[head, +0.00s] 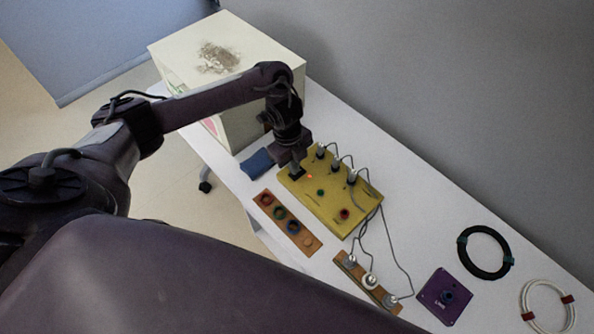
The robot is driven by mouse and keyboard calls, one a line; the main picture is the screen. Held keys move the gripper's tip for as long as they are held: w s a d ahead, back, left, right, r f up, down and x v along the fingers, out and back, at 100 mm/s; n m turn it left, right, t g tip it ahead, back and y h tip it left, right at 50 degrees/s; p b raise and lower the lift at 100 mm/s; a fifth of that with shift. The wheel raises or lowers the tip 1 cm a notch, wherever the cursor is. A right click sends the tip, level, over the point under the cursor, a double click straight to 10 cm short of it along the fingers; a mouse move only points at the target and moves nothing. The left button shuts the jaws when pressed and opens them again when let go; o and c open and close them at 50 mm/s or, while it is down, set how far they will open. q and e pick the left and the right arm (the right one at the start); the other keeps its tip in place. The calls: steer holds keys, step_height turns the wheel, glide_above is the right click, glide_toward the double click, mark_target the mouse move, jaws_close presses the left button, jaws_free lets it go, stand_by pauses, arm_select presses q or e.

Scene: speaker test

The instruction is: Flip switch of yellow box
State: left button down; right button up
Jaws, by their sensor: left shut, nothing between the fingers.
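The yellow box (325,207) lies on the white table. Its top shows a small red-orange light, a green round part (320,192) and a red round part (344,214). Several cable plugs stand along its back edge. My left gripper (297,174) points down at the near-left corner of the yellow box, its fingers shut and empty. It covers that corner, so any switch under it is hidden. I cannot tell whether the fingertips touch the box. My right gripper does not show.
A wooden strip with coloured rings (280,214) lies in front of the yellow box. Another strip with plugs (366,282) has grey cables running to the box. A purple box (444,297), black cable coil (463,253), white coil (525,300) and large pale box (185,50) also stand here.

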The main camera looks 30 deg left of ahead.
arm_select(q)
steer(key=shift+f+b, duration=0.55)
steer(key=shift+f, duration=0.3)
steer(key=shift+r, duration=0.1)
step_height(320, 180, up, 7)
steer(key=p, duration=0.6)
steer(key=shift+p, duration=0.4)
stand_by(0.5)
